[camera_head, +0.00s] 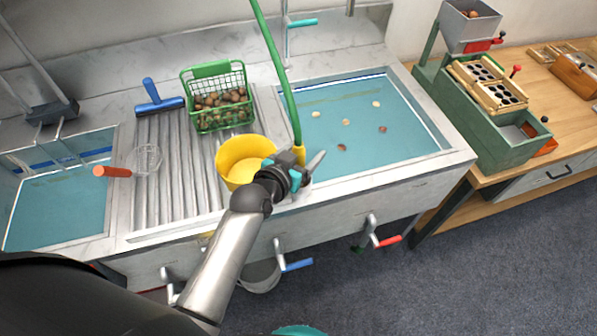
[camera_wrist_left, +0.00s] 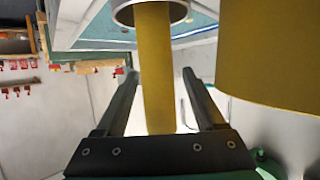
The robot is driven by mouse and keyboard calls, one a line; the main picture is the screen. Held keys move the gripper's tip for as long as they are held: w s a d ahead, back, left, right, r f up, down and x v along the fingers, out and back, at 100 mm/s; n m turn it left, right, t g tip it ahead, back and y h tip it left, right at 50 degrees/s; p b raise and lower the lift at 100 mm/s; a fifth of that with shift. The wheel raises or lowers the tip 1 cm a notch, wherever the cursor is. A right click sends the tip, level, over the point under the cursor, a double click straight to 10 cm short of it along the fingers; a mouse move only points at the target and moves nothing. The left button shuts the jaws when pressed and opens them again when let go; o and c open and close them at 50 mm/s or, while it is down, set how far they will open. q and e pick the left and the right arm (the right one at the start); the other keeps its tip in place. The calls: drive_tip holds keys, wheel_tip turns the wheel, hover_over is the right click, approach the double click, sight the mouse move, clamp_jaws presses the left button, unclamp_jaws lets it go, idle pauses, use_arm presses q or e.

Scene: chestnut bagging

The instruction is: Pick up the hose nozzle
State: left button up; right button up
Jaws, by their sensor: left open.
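The hose nozzle (camera_head: 297,152) is the yellow end of a green hose (camera_head: 274,58) that hangs down at the near left corner of the right basin. My left gripper (camera_head: 304,167) is at the nozzle, beside the yellow bucket; its own wrist hides part of this in the head view. In the left wrist view the yellow nozzle (camera_wrist_left: 155,85) stands between the two open fingers of my left gripper (camera_wrist_left: 158,74), with gaps on both sides. My right gripper is not in view.
A yellow bucket (camera_head: 233,157) stands close left of the gripper and fills the upper right of the wrist view (camera_wrist_left: 270,55). A green basket (camera_head: 202,120) of chestnuts stands behind it. The right basin (camera_head: 400,139) holds water and several floating chestnuts. A skimmer with an orange handle (camera_head: 112,171) lies left.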

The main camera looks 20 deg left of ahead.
use_arm(q)
clamp_jaws()
idle(0.6)
idle(0.8)
